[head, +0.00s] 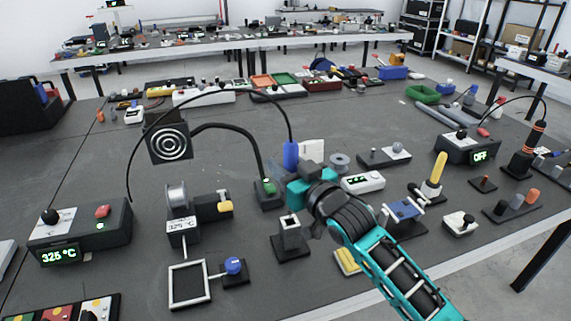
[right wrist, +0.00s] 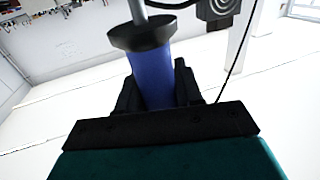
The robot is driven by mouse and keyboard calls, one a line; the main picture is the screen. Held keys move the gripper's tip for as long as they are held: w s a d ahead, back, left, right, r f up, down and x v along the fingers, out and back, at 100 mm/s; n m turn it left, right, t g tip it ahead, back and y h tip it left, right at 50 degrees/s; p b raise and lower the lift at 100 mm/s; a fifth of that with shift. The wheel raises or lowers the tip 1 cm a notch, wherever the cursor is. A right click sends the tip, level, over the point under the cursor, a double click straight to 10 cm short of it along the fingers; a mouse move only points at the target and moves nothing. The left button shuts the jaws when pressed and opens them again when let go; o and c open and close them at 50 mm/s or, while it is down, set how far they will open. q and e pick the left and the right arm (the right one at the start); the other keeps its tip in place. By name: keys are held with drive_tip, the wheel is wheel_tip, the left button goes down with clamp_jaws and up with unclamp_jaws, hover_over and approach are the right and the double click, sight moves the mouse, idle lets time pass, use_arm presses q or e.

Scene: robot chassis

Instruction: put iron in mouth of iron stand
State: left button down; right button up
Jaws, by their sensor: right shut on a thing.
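The soldering iron shows as a blue handle (head: 290,155) held roughly upright above the bench, with a black cable looping from its top. In the right wrist view the blue handle (right wrist: 152,80) has a black collar and a grey metal shaft. My right gripper (head: 296,172) is shut on the handle. In that wrist view the black fingers (right wrist: 157,95) stand on both sides of it. The iron stand (head: 290,242), a grey post with an open top mouth on a black base, appears below the gripper in the picture. The iron's lower end is hidden in the head view.
A station reading 325 °C (head: 82,232) stands at the left. A solder spool holder (head: 182,215), a round-patterned fume absorber (head: 169,143) and a square frame (head: 190,286) are left of the stand. A switch box (head: 362,182) and several small fixtures crowd the right.

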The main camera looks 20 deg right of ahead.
drive_tip(key=shift+r, duration=0.1)
idle(0.4)
drive_tip(key=shift+f+b, duration=1.05)
drive_tip(key=shift+f, duration=0.85)
drive_tip(key=shift+f+b, duration=1.4)
drive_tip(key=shift+f, duration=0.9)
drive_tip(key=o, duration=1.1)
drive_tip(key=shift+c, duration=0.2)
